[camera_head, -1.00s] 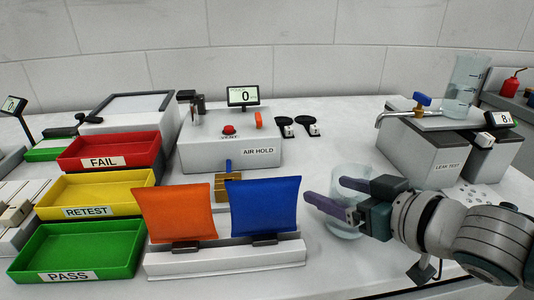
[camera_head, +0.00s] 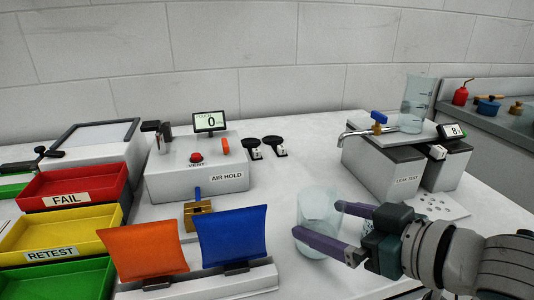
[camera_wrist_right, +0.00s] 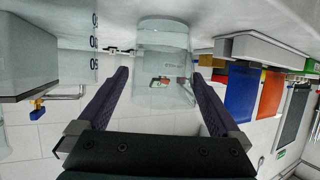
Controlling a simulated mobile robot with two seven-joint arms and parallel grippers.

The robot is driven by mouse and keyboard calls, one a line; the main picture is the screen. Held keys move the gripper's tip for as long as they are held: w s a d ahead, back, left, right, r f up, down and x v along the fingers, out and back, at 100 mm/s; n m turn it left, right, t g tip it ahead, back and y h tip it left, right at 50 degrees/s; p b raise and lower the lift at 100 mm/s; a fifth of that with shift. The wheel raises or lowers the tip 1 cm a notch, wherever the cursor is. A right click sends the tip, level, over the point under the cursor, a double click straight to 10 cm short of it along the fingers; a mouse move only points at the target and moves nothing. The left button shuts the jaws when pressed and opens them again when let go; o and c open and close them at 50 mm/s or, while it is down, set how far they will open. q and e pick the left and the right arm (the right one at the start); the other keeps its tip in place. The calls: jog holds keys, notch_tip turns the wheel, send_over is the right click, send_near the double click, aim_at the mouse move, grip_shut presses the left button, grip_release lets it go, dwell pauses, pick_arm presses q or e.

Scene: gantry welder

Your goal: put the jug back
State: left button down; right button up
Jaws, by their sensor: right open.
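A clear glass jug (camera_head: 318,208) stands upright on the white bench, right of the blue flap. My right gripper (camera_head: 318,222) comes in low from the right, its purple fingers open with one on each side of the jug. In the right wrist view, the jug (camera_wrist_right: 163,65) sits between the spread fingertips (camera_wrist_right: 160,82), with a gap showing on each side. My left gripper is not in view. A taller clear vessel (camera_head: 415,103) stands on top of the leak test unit (camera_head: 392,165), near a tap with a blue handle (camera_head: 379,118).
Orange (camera_head: 143,250) and blue (camera_head: 231,236) flaps stand on a white base left of the jug. Behind are the air hold box (camera_head: 190,175) and two black knobs. Red FAIL (camera_head: 72,186), yellow RETEST and green trays are at left. Bare bench lies behind the jug.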

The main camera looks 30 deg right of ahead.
jog(key=p+v, duration=0.1)
jog(key=v, duration=0.5)
jog(key=shift+s+a+f+g+h, duration=0.2)
jog(key=shift+s+g+h, duration=0.1)
jog(key=shift+h, duration=0.1)
jog(key=s+a+g+h, duration=0.1)
jog(key=s+a+g, duration=0.6)
jog(key=s, duration=0.5)
jog(key=shift+f+g, duration=0.3)
jog(key=shift+g, duration=0.8)
